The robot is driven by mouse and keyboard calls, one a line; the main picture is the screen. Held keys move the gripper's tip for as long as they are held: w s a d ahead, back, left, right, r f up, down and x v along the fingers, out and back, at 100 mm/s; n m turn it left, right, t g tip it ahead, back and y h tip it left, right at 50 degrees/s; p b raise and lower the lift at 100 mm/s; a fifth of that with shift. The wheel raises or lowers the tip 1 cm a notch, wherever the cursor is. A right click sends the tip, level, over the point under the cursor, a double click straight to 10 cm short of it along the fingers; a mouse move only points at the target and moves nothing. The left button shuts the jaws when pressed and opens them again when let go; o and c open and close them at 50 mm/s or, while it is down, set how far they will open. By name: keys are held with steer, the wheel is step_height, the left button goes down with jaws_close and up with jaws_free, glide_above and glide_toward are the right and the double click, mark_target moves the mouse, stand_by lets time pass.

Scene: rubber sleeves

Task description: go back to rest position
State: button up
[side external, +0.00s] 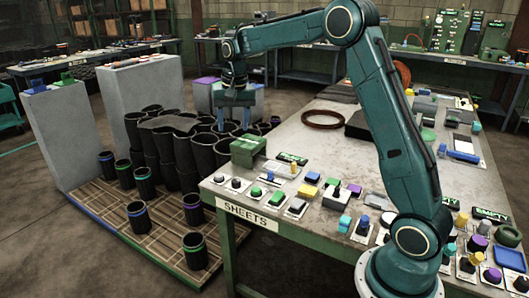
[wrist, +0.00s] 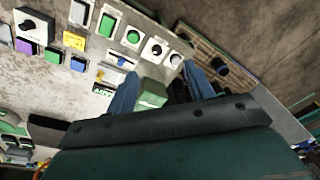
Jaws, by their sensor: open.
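My gripper (side external: 234,122) hangs with its fingers pointing down over the far end of the group of black rubber sleeves (side external: 165,150), just beyond the left edge of the table. Its blue fingers are apart, and I see nothing held between them. In the wrist view my gripper (wrist: 158,85) shows two blue fingers spread apart. A green box (wrist: 152,93) appears between and below them. Whether the fingers touch any sleeve is hidden in the side view.
A metal table (side external: 290,140) with several buttons and switches fills the right. A wooden pallet (side external: 110,215) carries sleeves, several with coloured bands. Grey blocks (side external: 60,135) stand behind it. A dark ring (side external: 322,118) and a green box (side external: 248,150) lie on the table.

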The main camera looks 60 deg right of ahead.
steer(key=s+a+r+n+t, duration=0.1)
steer(key=s+a+r+n, duration=0.2)
steer(key=s+a+r, duration=0.4)
steer(key=s+a+f+n+t, duration=0.1)
steer(key=s+a+n, duration=0.2)
steer(key=s, duration=1)
steer(key=s+a+f+n+t, duration=0.1)
steer(key=s+a+n+t, duration=0.1)
steer(key=s, duration=1)
steer(key=shift+s+a+f+n, duration=0.2)
steer(key=shift+s+a+n, duration=0.15)
steer(key=shift+a+n, duration=0.45)
